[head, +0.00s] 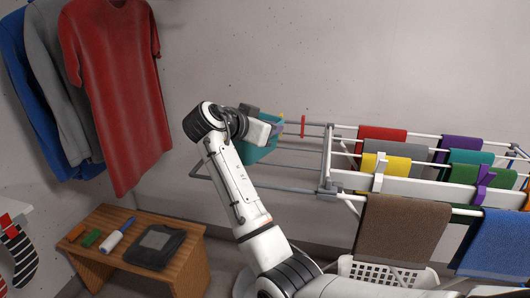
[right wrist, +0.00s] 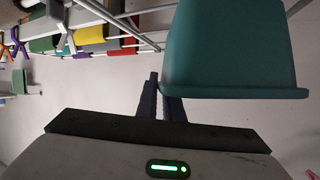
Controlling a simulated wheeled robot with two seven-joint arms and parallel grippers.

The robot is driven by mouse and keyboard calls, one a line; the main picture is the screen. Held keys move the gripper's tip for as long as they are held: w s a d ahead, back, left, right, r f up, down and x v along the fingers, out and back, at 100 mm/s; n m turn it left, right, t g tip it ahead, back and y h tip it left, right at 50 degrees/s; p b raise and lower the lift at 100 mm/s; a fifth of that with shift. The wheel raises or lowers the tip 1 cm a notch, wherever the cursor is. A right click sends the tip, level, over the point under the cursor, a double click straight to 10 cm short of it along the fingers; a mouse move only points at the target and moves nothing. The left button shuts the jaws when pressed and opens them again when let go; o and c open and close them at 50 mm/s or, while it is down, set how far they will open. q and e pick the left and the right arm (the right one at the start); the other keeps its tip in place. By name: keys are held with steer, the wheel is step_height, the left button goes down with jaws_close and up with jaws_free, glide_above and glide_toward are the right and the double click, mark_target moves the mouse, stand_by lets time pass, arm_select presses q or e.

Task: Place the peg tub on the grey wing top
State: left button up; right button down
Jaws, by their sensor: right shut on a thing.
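The peg tub (head: 254,152) is teal, with a few coloured pegs showing at its top. It also shows in the right wrist view (right wrist: 235,50), large and beside the fingers. My right gripper (head: 262,130) is shut on the tub near its rim; the arm hides part of the grip. In the right wrist view the dark fingertips (right wrist: 162,92) meet the tub's edge. The tub is at the left wing (head: 290,190) of the drying rack, whose grey bars run behind it. I cannot tell whether the tub touches the bars. My left gripper is not in view.
The rack holds several cloths, including a brown towel (head: 400,228) and a blue one (head: 495,240). A white basket (head: 388,272) stands beneath. A wooden bench (head: 190,262) with a lint roller is at lower left; shirts (head: 118,90) hang above. A red peg (head: 303,126) sits on the wing.

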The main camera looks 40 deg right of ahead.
mark_target(271, 148)
steer(key=shift+f, duration=2.85)
steer(key=shift+f, duration=0.2)
steer(key=c, duration=1.9)
jaws_free()
steer(key=shift+r, duration=0.1)
steer(key=b+v, duration=0.1)
steer(key=v, duration=1.1)
steer(key=shift+r, duration=0.15)
